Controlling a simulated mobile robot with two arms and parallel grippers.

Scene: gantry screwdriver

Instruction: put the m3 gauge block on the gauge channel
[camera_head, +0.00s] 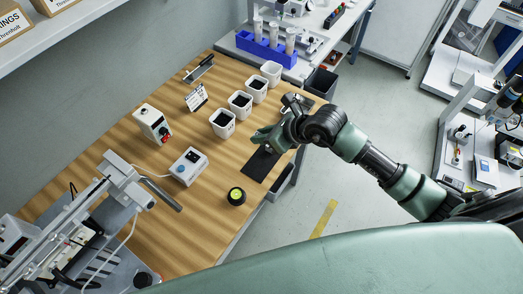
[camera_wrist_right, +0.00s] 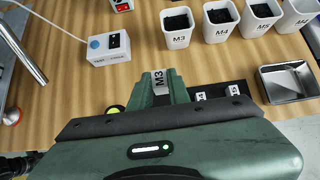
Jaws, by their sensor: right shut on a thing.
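My right gripper (camera_head: 264,137) is over the right part of the wooden bench, above a black strip (camera_head: 257,169). In the right wrist view its green fingers (camera_wrist_right: 162,84) are shut on a pale block marked M3, the m3 gauge block (camera_wrist_right: 159,79). Two more small marked blocks (camera_wrist_right: 201,97) (camera_wrist_right: 234,90) stand on the black strip (camera_wrist_right: 215,92) beside the fingers. A metal bar-like piece (camera_head: 199,68) lies at the back of the bench; it may be the gauge channel, but I cannot tell for sure. My left gripper is not in view.
Several white cups with dark contents (camera_head: 223,123) stand in a row left of the gripper. A metal tray (camera_wrist_right: 287,82) is at the right. A sign (camera_head: 196,97), a control box (camera_head: 187,167) and a round black-and-yellow item (camera_head: 236,196) stand on the bench. Bare wood lies between them.

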